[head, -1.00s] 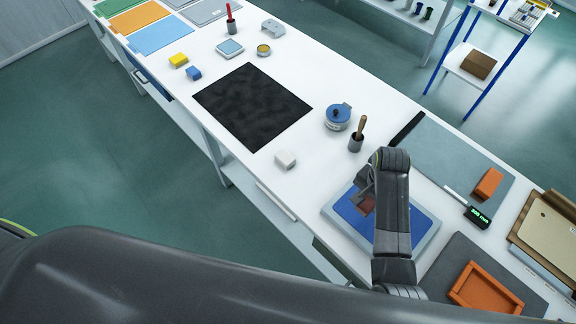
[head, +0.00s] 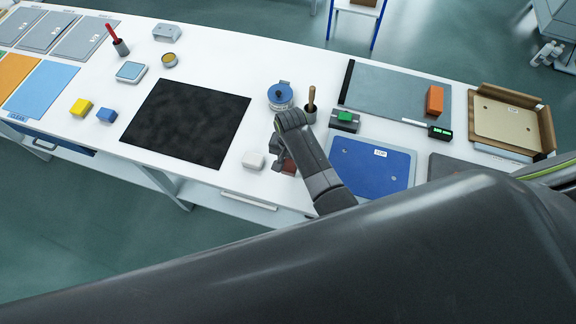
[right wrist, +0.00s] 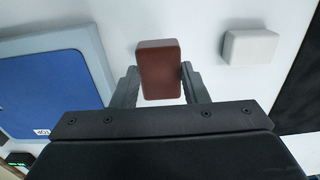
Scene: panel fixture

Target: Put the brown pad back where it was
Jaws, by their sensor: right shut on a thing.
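The brown pad (right wrist: 160,68) is a small reddish-brown block with rounded edges. My right gripper (right wrist: 158,84) is shut on it, with one finger at each side, in the right wrist view. In the head view the brown pad (head: 289,167) shows partly behind my right gripper (head: 284,160), over the white table between the white block and the blue panel. I cannot tell how high the pad is above the table. My left gripper is not in view.
A white block (head: 253,160) lies just left of my right gripper, and a blue panel (head: 370,170) lies to its right. A black mat (head: 188,122) is further left.

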